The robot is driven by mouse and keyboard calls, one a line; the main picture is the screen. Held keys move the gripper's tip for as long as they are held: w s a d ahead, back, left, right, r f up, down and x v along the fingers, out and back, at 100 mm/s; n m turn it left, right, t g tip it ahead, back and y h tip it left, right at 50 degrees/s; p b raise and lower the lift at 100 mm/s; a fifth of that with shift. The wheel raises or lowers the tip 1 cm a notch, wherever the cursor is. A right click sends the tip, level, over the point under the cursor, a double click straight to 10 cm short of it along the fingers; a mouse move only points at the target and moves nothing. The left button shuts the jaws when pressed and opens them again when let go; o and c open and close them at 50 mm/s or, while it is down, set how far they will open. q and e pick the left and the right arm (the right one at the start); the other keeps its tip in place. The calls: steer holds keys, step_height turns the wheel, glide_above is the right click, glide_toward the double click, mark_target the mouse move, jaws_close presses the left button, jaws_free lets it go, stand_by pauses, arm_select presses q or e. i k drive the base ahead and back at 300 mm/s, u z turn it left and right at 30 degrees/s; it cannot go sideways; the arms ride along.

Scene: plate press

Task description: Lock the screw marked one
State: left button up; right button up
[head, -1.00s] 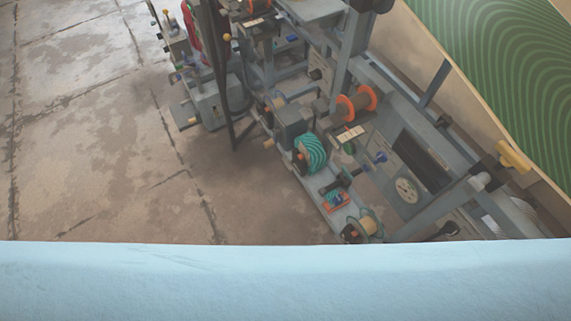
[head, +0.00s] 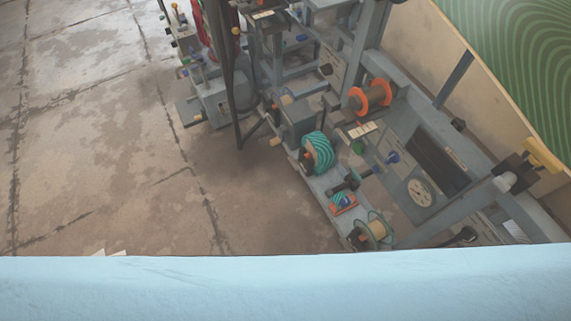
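The plate press (head: 290,120), a grey machine with rollers, spools and a dial, stands in the upper right of the head view, seen from above. Small knobs and screws show on it, but they are too small to read, and I cannot tell which screw is marked one. A yellow knob (head: 541,155) sits on a bar at its right side. Neither of my grippers is in view.
A light blue surface (head: 285,290) fills the bottom of the view. Bare stone floor (head: 90,150) lies open to the left. A wall with a green patterned panel (head: 515,50) stands behind the machine at the right.

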mark_target(295, 162)
steer(key=u, duration=1.15)
steer(key=i, duration=2.9)
steer(key=z, duration=3.4)
